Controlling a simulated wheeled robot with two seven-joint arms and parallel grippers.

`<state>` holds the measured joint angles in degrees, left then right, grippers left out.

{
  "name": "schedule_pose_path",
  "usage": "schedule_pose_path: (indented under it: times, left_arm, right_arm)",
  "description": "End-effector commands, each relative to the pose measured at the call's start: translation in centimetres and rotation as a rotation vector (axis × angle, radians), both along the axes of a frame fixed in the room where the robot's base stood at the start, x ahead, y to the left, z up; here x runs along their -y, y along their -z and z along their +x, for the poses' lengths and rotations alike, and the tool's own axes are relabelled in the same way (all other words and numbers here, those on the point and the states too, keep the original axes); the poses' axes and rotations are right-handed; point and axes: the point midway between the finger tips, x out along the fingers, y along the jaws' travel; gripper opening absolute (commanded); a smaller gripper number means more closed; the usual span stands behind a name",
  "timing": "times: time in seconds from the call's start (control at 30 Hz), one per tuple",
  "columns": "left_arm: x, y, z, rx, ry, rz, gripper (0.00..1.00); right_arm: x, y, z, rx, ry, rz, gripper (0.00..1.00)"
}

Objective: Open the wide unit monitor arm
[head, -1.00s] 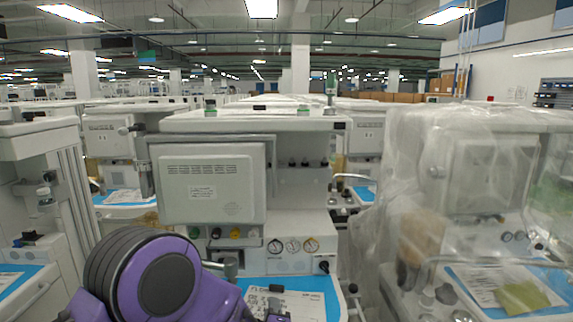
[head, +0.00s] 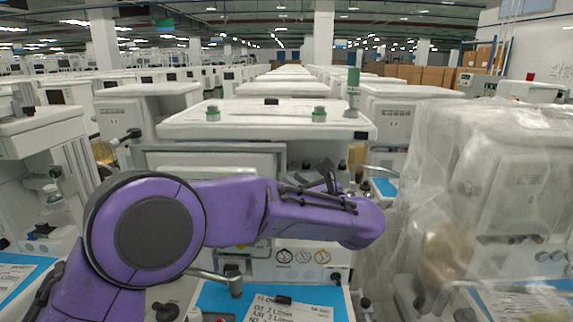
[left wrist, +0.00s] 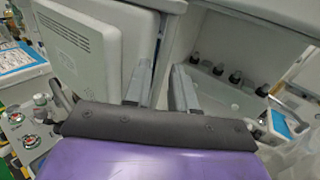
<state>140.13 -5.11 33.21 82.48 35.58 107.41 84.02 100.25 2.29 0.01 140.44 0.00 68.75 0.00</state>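The wide unit (head: 265,122) is a white cart straight ahead. Its grey monitor (head: 215,160) is largely hidden behind my left arm in the head view. In the left wrist view, the monitor's pale vented back panel (left wrist: 85,50) fills the upper left. My left gripper (left wrist: 162,85) has its two grey fingers apart, beside the monitor's right edge and in front of the cart's recess. I cannot tell whether a finger touches the monitor. In the head view, the left gripper (head: 328,182) is partly hidden by its wrist. My right gripper is not in view.
Several dark knobs (left wrist: 220,70) line the recess wall. A plastic-wrapped cart (head: 490,190) stands close on the right, another cart (head: 50,150) on the left. A blue work surface with papers (head: 275,300) lies below the arm.

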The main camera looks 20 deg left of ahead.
Motion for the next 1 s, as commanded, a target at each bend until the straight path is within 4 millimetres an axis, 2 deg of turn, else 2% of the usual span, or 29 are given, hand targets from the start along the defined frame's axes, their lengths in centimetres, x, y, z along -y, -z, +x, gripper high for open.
schedule_pose_path:
  times: [0.03, 0.2, 0.53, 0.57, 0.6, 0.63, 0.87, 1.0]
  left_arm:
    - [-0.8, -0.5, 0.7, -0.004, -0.002, 0.0, 0.25]
    - [-2.8, -0.2, 2.3, -0.004, -0.001, 0.002, 0.25]
    - [-3.5, 0.1, 2.8, -0.003, -0.002, 0.004, 0.25]
    - [-3.5, 0.1, 2.7, -0.003, -0.002, 0.004, 0.19]
    - [-3.5, 0.1, 2.7, -0.003, -0.003, 0.004, 0.06]
    - [-3.5, 0.1, 2.7, -0.003, -0.003, 0.004, 0.0]
    - [-3.5, 0.3, 2.7, -0.005, 0.001, 0.004, 0.0]
    - [-2.6, 0.6, 2.9, -0.005, 0.033, 0.002, 0.0]
  right_arm:
    - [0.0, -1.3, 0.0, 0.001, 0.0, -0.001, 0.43]
    - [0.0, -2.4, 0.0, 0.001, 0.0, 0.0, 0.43]
    - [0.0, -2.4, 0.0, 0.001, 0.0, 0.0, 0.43]
    - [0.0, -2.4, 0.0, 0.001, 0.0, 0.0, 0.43]
    - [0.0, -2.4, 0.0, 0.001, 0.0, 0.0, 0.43]
    - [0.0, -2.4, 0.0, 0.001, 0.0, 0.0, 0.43]
    - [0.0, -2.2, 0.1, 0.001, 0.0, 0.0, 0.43]
    - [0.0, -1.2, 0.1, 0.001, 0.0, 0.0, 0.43]
